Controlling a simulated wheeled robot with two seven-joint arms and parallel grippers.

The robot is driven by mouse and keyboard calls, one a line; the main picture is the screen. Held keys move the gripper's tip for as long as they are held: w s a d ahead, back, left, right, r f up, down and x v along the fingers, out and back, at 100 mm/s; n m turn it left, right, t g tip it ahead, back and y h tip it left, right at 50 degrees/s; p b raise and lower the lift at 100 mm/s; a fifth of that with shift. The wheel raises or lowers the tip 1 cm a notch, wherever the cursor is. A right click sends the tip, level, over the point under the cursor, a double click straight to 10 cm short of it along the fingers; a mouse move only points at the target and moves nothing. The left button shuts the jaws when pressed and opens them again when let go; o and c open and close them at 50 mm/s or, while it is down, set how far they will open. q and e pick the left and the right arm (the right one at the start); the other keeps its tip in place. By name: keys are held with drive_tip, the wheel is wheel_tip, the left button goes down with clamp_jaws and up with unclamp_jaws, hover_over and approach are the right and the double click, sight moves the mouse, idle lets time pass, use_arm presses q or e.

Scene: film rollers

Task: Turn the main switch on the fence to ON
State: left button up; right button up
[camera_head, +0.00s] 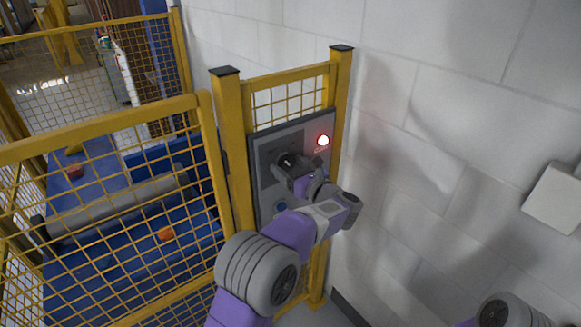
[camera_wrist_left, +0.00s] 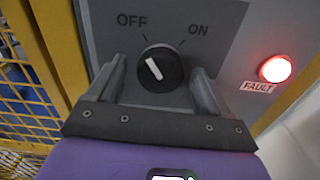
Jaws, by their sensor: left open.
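The main switch is a round black knob (camera_wrist_left: 160,73) with a white pointer, on a grey panel (camera_head: 263,205) mounted in the yellow fence. In the left wrist view, OFF is printed at its upper left and ON at its upper right. The pointer tilts up and left, toward OFF. My left gripper (camera_wrist_left: 158,68) is open, with one finger on each side of the knob and gaps showing between. In the head view the left gripper (camera_head: 291,170) is close to the panel and partly covers the switch. My right gripper is out of view.
A red lamp (camera_head: 323,141), labelled FAULT in the wrist view, glows on the panel. A white wall (camera_head: 410,140) stands close on the right, with a white box (camera_head: 553,198). Left of the panel, yellow mesh fence (camera_head: 100,118) encloses a blue conveyor with a roller (camera_head: 120,205).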

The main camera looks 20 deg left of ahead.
use_arm(q)
drive_tip(key=c, duration=1.1)
drive_tip(key=shift+o, duration=0.2)
drive_tip(key=shift+m, duration=0.3)
drive_tip(key=m, duration=0.2)
drive_tip(key=shift+f+m+b, duration=0.1)
drive_tip(key=shift+m+b, duration=0.25)
drive_tip(key=shift+m, duration=0.05)
drive_tip(key=m, duration=0.2)
drive_tip(key=shift+m, duration=0.4)
drive_tip(key=m+p, duration=0.1)
drive_tip(key=m, duration=0.2)
drive_tip(key=shift+m, duration=0.3)
drive_tip(key=m+p, duration=0.2)
drive_tip(key=m, duration=0.2)
drive_tip(key=shift+a, duration=0.1)
drive_tip(key=shift+s+m, duration=0.1)
drive_tip(key=shift+m, duration=0.2)
